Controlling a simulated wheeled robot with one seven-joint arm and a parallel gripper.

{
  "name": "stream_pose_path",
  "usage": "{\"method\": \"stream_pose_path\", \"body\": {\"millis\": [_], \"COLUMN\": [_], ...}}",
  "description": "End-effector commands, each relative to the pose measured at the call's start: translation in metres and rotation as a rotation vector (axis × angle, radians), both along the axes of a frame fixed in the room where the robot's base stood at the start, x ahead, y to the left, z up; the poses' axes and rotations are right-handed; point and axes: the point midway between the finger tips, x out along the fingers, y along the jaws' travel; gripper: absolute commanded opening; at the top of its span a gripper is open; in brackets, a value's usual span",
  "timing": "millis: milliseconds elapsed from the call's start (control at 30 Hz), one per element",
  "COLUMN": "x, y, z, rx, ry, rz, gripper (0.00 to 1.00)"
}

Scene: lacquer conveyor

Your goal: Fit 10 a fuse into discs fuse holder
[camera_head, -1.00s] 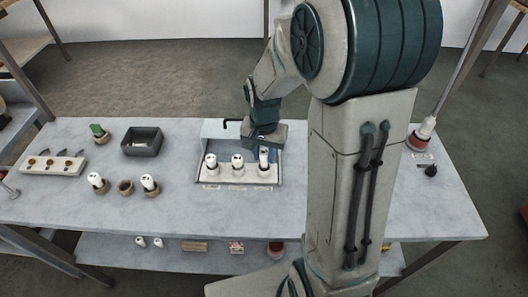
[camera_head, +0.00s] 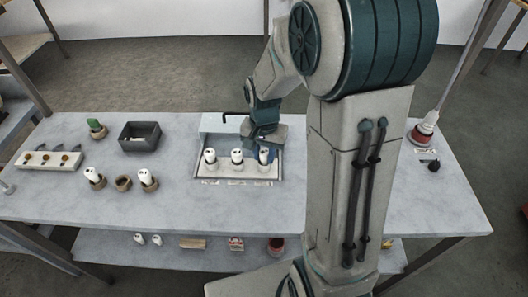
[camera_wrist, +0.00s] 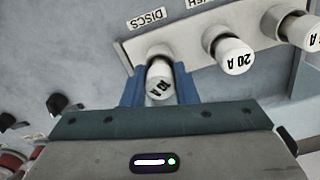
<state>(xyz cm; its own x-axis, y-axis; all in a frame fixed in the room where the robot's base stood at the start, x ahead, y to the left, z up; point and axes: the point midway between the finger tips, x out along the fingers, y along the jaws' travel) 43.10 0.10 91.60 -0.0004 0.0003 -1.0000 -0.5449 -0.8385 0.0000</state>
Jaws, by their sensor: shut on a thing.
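The white 10 A fuse (camera_wrist: 160,84) is between the two blue fingers of my gripper (camera_wrist: 160,90), which is shut on it. Its lower end is at the holder under the DISCS label (camera_wrist: 147,18); I cannot tell how deep it sits. In the head view my gripper (camera_head: 264,146) is over the right end of the white fuse holder strip (camera_head: 238,171), with the held fuse (camera_head: 263,155) upright there. Two other white fuses stand in the strip to its left; the nearer one in the wrist view is the 20 A fuse (camera_wrist: 234,56).
Left of the panel are a dark grey bin (camera_head: 140,137), two fuses in round stands, an empty stand (camera_head: 123,183) and a green-topped item (camera_head: 95,128). The table front is clear.

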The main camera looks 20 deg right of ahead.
Motion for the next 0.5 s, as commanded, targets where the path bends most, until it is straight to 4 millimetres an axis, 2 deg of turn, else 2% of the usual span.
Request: {"method": "stream_pose_path", "body": {"millis": [233,267,300,333,500], "x": [-0.0001,-0.0001,-0.0001,-0.0001,-0.0001], "y": [0.0001,0.0001,0.0001,0.0,0.0], "z": [-0.0071,-0.0059,-0.0057,-0.0057,-0.0057], "rx": [0.0,0.0,0.0,0.0,0.0], "ry": [0.0,0.0,0.0,0.0,0.0], "rz": [0.0,0.0,0.0,0.0,0.0], "gripper": [0.03,0.34,0.46,0.52,0.52]}}
